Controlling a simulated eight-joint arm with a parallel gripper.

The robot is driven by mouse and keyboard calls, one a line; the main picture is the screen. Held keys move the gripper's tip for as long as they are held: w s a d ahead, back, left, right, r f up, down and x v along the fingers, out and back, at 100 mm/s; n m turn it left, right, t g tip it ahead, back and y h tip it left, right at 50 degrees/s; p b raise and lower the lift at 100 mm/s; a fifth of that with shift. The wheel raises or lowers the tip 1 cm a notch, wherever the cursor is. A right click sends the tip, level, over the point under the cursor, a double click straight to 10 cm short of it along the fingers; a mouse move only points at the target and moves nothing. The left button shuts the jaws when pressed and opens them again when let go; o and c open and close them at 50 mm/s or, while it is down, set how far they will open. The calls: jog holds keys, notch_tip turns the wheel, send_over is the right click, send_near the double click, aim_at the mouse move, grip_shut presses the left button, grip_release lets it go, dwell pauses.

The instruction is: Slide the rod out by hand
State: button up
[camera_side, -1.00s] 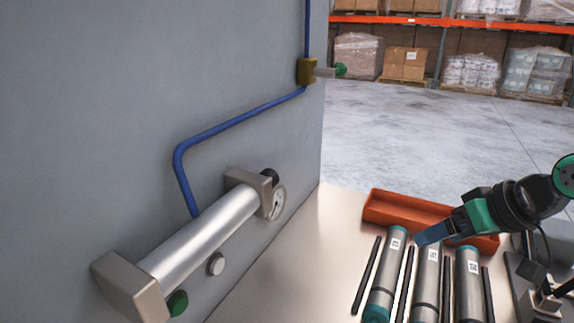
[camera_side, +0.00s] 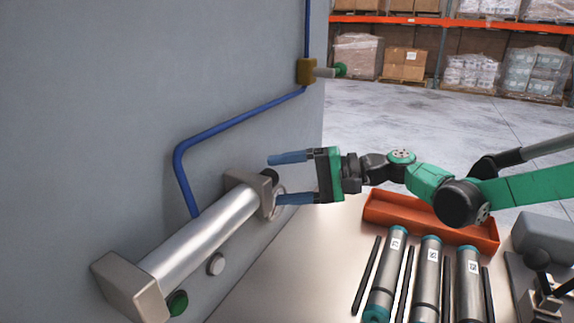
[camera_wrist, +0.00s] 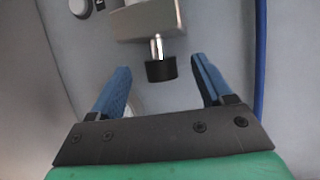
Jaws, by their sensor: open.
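A silver cylinder (camera_side: 205,238) is mounted on the grey wall panel between two metal end blocks. Its rod shows in the wrist view as a short shiny stub ending in a black knob (camera_wrist: 161,70), which sticks out of the end block (camera_wrist: 150,22). In the side view the black knob (camera_side: 270,177) is at the far end block (camera_side: 247,190). My gripper (camera_side: 281,178) is open, with its blue fingers around the knob's end. In the wrist view my gripper (camera_wrist: 160,85) has the knob between its fingers, apart from both.
A round gauge (camera_side: 280,200) sits on the panel, partly hidden behind a finger. A blue pipe (camera_side: 230,122) runs up to a brass valve (camera_side: 307,71). An orange tray (camera_side: 385,210), several spare cylinders (camera_side: 430,275) and dark rods lie on the bench to the right.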

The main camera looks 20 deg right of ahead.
aim_at(275, 181)
jog(key=shift+x, duration=1.65)
grip_shut()
